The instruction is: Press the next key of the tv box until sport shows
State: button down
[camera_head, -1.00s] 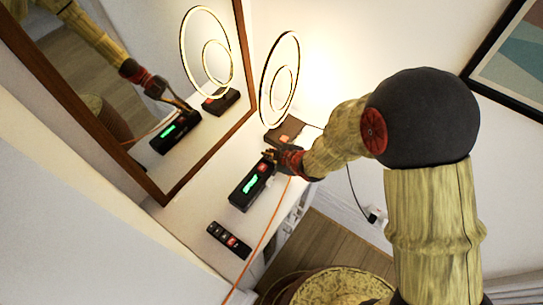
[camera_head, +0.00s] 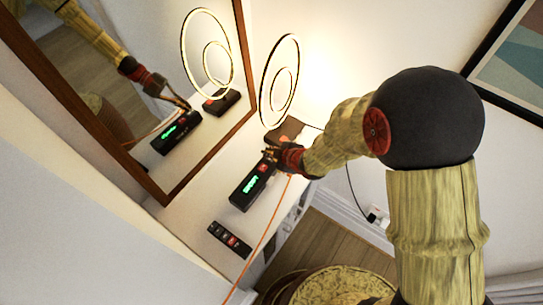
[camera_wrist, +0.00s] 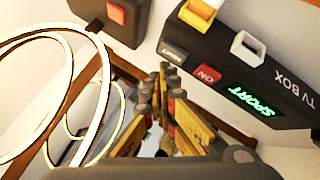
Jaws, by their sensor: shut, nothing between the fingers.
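The tv box (camera_head: 246,192) is a black box on the white shelf. In the wrist view the tv box (camera_wrist: 235,55) appears upside down, and its green display (camera_wrist: 250,101) reads SPORT. A red ON key (camera_wrist: 207,75) sits beside the display, and a grey key that seems to read NEXT (camera_wrist: 173,53) lies at the end of that row. My gripper (camera_head: 268,155) is at the far end of the tv box. In the wrist view its fingertips (camera_wrist: 165,68) are together, empty, close by the grey key. I cannot tell whether they touch it.
A dark box with a red square (camera_wrist: 116,13) stands close by, behind the tv box (camera_head: 285,131). A lit ring lamp (camera_head: 281,82) stands beyond. A black remote (camera_head: 230,240) lies in front. An orange cable (camera_head: 266,232) runs along the shelf edge. A mirror (camera_head: 140,90) stands at the left.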

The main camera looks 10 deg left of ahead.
aim_at(270, 159)
jog(key=shift+r+p, duration=1.9)
jog(key=shift+r, duration=0.65)
jog(key=shift+f, duration=0.1)
